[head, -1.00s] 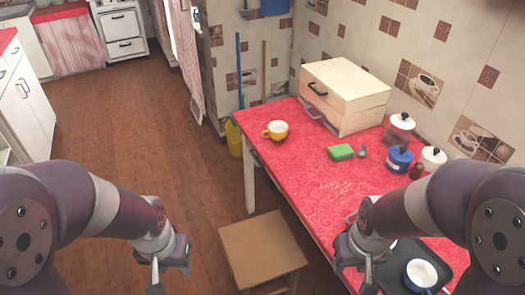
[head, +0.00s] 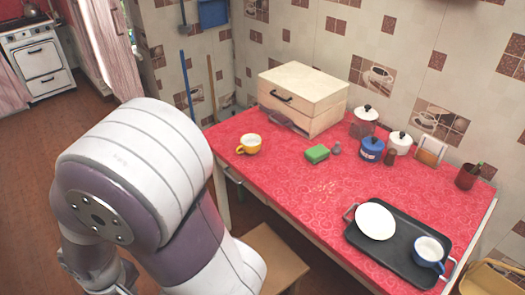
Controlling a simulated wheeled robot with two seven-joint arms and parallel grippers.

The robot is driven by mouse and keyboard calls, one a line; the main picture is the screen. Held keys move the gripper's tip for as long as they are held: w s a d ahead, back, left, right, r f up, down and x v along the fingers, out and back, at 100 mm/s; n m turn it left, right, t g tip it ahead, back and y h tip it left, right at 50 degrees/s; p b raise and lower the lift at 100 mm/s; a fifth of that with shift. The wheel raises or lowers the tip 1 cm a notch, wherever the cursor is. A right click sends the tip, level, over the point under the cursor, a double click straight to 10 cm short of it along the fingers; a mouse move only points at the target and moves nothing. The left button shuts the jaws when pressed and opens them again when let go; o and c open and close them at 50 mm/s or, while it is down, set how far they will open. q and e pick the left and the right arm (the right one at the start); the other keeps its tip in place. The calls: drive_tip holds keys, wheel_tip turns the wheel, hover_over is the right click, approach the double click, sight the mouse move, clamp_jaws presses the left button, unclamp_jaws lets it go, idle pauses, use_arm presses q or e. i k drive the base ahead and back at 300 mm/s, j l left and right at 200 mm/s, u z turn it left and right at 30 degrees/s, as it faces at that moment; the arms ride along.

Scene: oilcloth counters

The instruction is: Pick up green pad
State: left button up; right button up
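The green pad (head: 317,154) is a small green block lying flat on the red oilcloth table (head: 290,195), in front of the wooden box. Nothing touches it from above. My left arm fills the lower left of the head view. Part of my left gripper (head: 118,280) shows low at the left, well apart from the table top and the pad; its fingers are mostly hidden or cut off. My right gripper is out of view.
Beside the pad are a small grey item (head: 336,148), a yellow cup (head: 249,144) and a blue pot (head: 371,149). A wooden box (head: 302,90) stands behind. A black tray (head: 398,247) bears a white plate (head: 375,221) and blue cup (head: 429,250). The front-middle cloth is clear.

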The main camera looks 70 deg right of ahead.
sight(314, 155)
drive_tip(key=i+z, duration=0.4)
drive_tip(key=i, duration=0.25)
drive_tip(key=i+j+z, duration=0.15)
drive_tip(key=i+z, duration=0.2)
drive_tip(key=i, duration=0.3)
drive_tip(key=i+z, duration=0.75)
drive_tip(key=z, duration=0.2)
drive_tip(key=i+j+z, duration=0.3)
drive_tip(key=z, duration=0.15)
drive_tip(key=i+z, duration=0.1)
drive_tip(key=z, duration=0.4)
drive_tip(key=i+z, duration=0.15)
drive_tip(key=z, duration=0.35)
drive_tip(key=i+z, duration=0.1)
drive_tip(key=z, duration=0.4)
drive_tip(key=i+j+z, duration=0.1)
drive_tip(key=z, duration=0.4)
drive_tip(key=j+z, duration=0.1)
drive_tip(key=z, duration=0.4)
drive_tip(key=i+j+z, duration=0.1)
drive_tip(key=z, duration=0.4)
drive_tip(key=i+j+z, duration=0.2)
drive_tip(key=z, duration=0.25)
drive_tip(key=i+j+z, duration=0.1)
drive_tip(key=j+z, duration=0.2)
drive_tip(key=z, duration=0.15)
